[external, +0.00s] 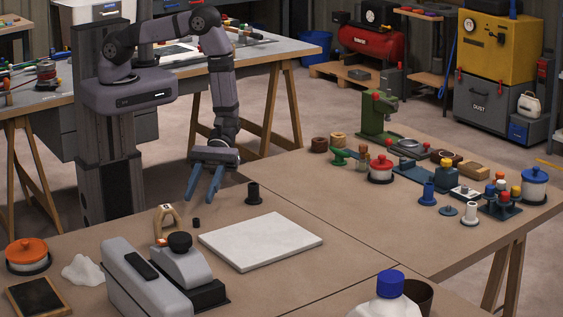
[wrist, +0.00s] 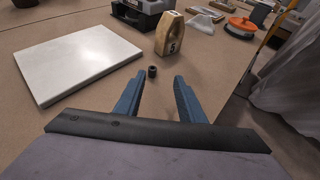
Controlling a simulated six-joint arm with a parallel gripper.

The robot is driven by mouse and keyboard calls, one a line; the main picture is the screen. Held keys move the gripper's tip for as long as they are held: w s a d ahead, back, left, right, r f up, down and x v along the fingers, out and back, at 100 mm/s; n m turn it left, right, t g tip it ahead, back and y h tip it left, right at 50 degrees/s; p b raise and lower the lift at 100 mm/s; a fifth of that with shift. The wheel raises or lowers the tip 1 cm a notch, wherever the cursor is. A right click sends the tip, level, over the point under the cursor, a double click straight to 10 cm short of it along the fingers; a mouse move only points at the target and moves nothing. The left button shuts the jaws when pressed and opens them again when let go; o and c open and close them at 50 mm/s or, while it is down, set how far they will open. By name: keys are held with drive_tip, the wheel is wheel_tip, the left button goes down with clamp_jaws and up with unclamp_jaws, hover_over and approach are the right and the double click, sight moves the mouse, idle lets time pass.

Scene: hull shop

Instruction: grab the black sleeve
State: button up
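The black sleeve (external: 196,222) is a small dark upright cylinder on the brown table, between the wooden block and the white slab. In the wrist view the sleeve (wrist: 152,71) stands just beyond the fingertips, in line with the gap between them; a dark opening shows in its top. My gripper (external: 202,197) has two blue fingers pointing down towards the table, spread apart with nothing between them. The gripper also shows in the wrist view (wrist: 159,79), open and short of the sleeve. No contact with the sleeve shows.
A white slab (external: 262,240) lies right of the sleeve. A wooden block marked 5 (wrist: 169,35) stands close behind it in the wrist view. A dark flanged bushing (external: 254,193) stands behind the slab. A grey machine (external: 148,284) is at the front.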

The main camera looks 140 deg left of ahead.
sight(196, 223)
drive_tip(key=shift+w+a+f+n+t, duration=0.1)
drive_tip(key=shift+w+a+n+t, duration=0.2)
drive_tip(key=shift+a+n+t, duration=0.15)
drive_tip(key=shift+p+x, duration=1.7)
drive_tip(key=shift+x, duration=1.1)
drive_tip(key=shift+w+d+f, duration=0.45)
drive_tip(key=shift+d+f, duration=0.05)
drive_tip(key=shift+f, duration=0.1)
clamp_jaws()
